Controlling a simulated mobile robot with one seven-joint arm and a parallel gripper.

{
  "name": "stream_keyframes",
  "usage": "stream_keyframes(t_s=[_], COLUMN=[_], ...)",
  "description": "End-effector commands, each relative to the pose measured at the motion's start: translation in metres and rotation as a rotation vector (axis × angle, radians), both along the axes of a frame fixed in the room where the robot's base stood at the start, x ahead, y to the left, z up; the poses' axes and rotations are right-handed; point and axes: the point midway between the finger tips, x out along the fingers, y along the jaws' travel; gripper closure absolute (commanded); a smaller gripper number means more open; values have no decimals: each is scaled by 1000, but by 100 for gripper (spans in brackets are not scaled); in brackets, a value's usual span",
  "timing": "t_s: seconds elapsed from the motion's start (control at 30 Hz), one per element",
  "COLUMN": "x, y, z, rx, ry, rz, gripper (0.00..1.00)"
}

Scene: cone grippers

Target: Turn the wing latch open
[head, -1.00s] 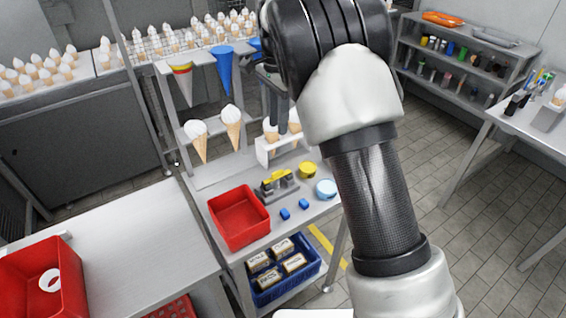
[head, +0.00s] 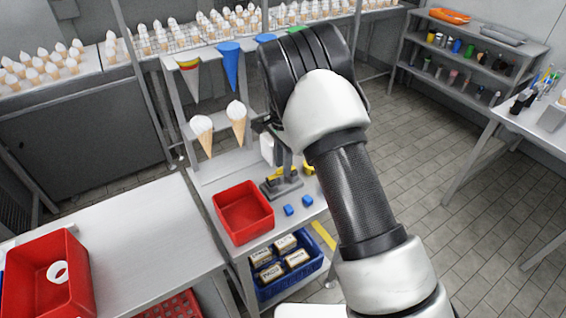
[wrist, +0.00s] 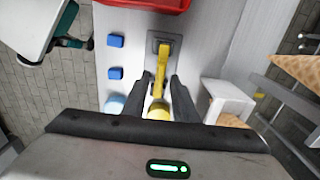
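The wing latch shows in the wrist view as a yellow lever (wrist: 162,65) on a grey base (wrist: 152,41). In the head view the grey base (head: 283,190) stands on the metal bench beside the red bin, with the yellow lever above it. My gripper (wrist: 161,78) is open, its two dark fingers pointing toward the latch. In the wrist view the lever's near part lies between the fingertips, with a gap on each side. I cannot tell whether the fingers are down at its height. In the head view my arm partly hides the gripper.
A red bin (head: 243,212) stands left of the latch. Two blue blocks (wrist: 116,40) lie nearby. A yellow round thing (wrist: 158,112), a light-blue round thing (wrist: 115,103) and a white holder (wrist: 228,99) are close to the fingers. Cones (head: 237,122) hang in a rack behind.

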Motion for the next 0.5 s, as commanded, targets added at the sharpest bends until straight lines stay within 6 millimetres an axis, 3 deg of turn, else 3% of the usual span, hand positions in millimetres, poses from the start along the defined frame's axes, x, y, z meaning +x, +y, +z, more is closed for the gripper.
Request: stream_keyframes(t_s=[0.3, 0.43, 0.5], x=[0, 0, 0], y=[0, 0, 0], z=[-3, -3, -3], rx=[1, 1, 1], ry=[-1, -1, -1], rz=[0, 0, 0], gripper=[74, 96, 100])
